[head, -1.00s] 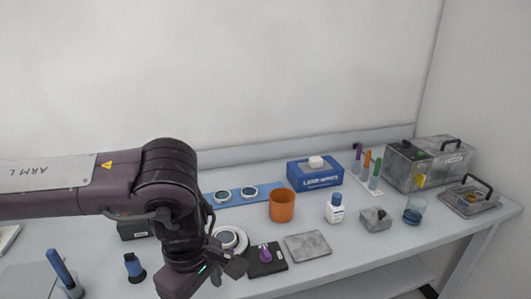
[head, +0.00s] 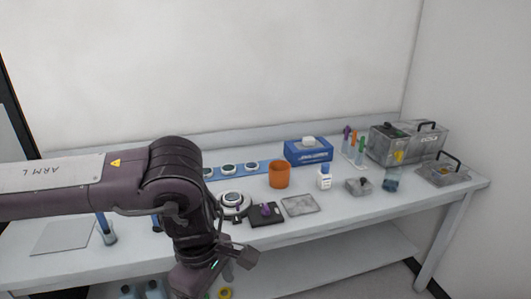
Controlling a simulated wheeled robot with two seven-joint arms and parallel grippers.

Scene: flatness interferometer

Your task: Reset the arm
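My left arm (head: 172,175), dark purple with a white "ARM L" panel, comes in from the left and bends down at its elbow. Its lower part hangs in front of the bench's front edge. My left gripper (head: 238,260) is near the bottom of the picture, seen small and at an angle. I cannot tell whether its fingers are apart, and I see nothing held in it. My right arm and gripper are out of view.
The white bench (head: 340,222) holds a round white device (head: 233,205), an orange cup (head: 279,175), a blue wipes box (head: 308,151), a white bottle (head: 324,178), a grey plate (head: 300,205) and a grey case (head: 408,143). A lower shelf (head: 330,265) holds bottles near my gripper.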

